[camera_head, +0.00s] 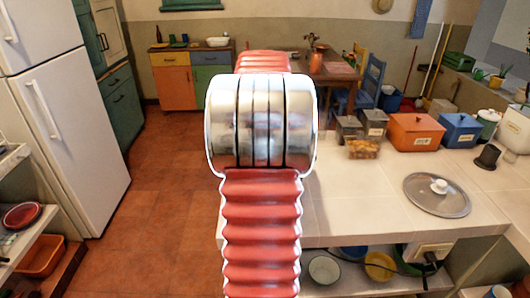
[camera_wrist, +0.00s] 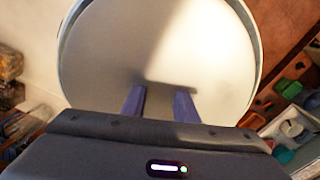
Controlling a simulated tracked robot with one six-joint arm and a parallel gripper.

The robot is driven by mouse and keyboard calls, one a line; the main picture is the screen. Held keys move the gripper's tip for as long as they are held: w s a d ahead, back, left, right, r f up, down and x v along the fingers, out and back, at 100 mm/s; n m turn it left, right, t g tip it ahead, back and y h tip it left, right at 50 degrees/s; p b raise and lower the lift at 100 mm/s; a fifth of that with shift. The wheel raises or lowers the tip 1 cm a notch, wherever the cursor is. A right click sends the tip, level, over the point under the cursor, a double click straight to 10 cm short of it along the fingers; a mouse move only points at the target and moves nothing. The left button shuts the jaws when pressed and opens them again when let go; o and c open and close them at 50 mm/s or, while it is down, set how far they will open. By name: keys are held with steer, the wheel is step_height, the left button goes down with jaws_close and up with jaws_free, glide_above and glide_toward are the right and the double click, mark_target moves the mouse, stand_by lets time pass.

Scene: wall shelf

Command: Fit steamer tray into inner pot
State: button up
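In the wrist view, a large round pale metal piece (camera_wrist: 120,55) with a bright rim fills the middle. I cannot tell for sure whether it is the steamer tray or the inner pot. The two purple-grey fingers of my gripper (camera_wrist: 160,95) stand apart in front of its lower part, with a dark patch between their tips. Whether they touch or hold it is not clear. In the head view, my red ribbed arm and its metal joint hide the middle, and my gripper does not show. I make out no steamer tray or inner pot there.
Bowls (camera_head: 324,269) stand on the shelf below. The counter left of the lid is clear.

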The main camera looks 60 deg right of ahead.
steer(key=shift+o, duration=1.2)
steer(key=shift+f, duration=0.1)
steer(key=shift+r, duration=4.05)
